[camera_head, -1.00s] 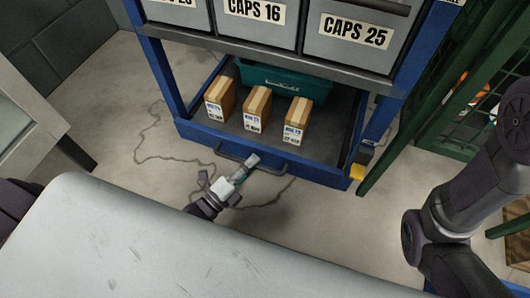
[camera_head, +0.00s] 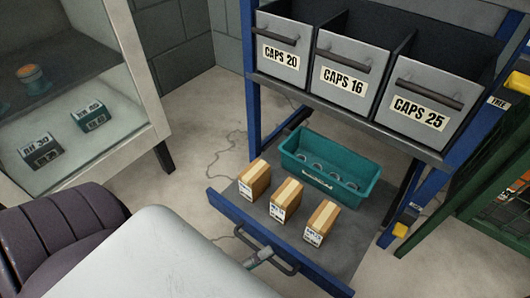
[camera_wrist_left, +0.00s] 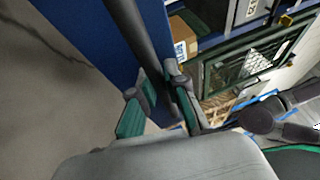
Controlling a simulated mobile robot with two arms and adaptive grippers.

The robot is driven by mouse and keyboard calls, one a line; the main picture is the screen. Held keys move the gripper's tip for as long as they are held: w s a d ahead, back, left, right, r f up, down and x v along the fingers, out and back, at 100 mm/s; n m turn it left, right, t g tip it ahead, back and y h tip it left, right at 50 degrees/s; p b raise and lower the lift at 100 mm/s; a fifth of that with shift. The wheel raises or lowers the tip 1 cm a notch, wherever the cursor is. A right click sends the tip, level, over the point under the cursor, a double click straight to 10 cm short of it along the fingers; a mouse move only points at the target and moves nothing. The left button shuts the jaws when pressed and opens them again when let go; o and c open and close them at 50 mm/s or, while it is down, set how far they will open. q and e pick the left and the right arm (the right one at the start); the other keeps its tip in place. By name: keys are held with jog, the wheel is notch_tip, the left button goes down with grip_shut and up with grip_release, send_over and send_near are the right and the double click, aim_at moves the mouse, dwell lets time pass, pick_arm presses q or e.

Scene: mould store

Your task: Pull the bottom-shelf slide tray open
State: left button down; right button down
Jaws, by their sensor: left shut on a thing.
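The bottom-shelf slide tray has a grey floor and a blue front (camera_head: 312,274). It stands well out from the blue rack in the head view. Its dark bar handle (camera_head: 283,262) is on the front face. My left gripper (camera_head: 262,255) is at the handle, partly hidden by my own body. In the left wrist view its fingers (camera_wrist_left: 160,92) are closed around the dark handle bar (camera_wrist_left: 128,32), beside the blue tray front (camera_wrist_left: 85,30). Three cardboard boxes (camera_head: 287,200) and a teal bin (camera_head: 331,172) with round parts sit on the tray. My right gripper is not visible.
Grey drawers, such as CAPS 16 (camera_head: 343,78), hang above the tray. A glass-fronted cabinet (camera_head: 80,100) stands at left and a green mesh frame (camera_head: 480,200) at right.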

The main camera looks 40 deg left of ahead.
pick_arm(q)
jog(key=shift+s, duration=0.25)
jog(key=c, duration=1.2)
grip_release()
jog(key=shift+r, duration=0.1)
